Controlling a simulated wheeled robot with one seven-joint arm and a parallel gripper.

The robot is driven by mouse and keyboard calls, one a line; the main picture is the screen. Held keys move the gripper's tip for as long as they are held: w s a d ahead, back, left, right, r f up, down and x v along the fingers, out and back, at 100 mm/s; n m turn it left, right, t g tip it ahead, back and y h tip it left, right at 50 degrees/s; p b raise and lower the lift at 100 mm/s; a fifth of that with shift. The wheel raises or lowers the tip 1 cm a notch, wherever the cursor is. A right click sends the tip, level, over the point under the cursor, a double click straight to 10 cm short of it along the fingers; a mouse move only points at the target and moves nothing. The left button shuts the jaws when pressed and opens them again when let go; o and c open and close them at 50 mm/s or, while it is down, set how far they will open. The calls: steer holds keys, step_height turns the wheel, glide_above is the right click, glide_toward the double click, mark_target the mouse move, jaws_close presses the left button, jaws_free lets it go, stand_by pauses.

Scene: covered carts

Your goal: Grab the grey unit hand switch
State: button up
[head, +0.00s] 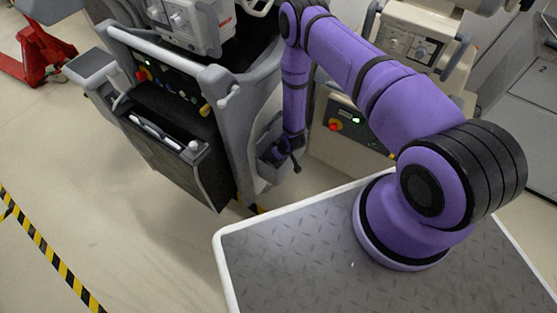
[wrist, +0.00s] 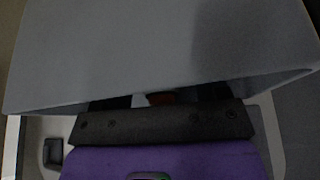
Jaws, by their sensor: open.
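The grey unit (head: 235,100) stands left of my arm in the head view, with a grey side holder (head: 270,172) low on its right side. My gripper (head: 288,155) is open and points down at this holder, close to or partly in it. In the wrist view a large grey surface (wrist: 160,45) fills the top and hides the fingertips. A small dark reddish piece (wrist: 161,98) shows between the dark finger bases; I cannot tell if it is the hand switch. The hand switch is not clearly seen in the head view. I cannot tell whether the fingers touch anything.
A beige unit (head: 345,135) with a red knob and green light stands just right of my gripper, leaving a narrow gap. A red pallet jack (head: 38,52) is at far left. The floor (head: 95,165) at left is open, crossed by yellow-black tape (head: 50,255).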

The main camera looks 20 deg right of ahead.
steer(key=shift+w+f, duration=0.1)
steer(key=c, duration=1.1)
step_height(320, 180, up, 28)
stand_by(0.5)
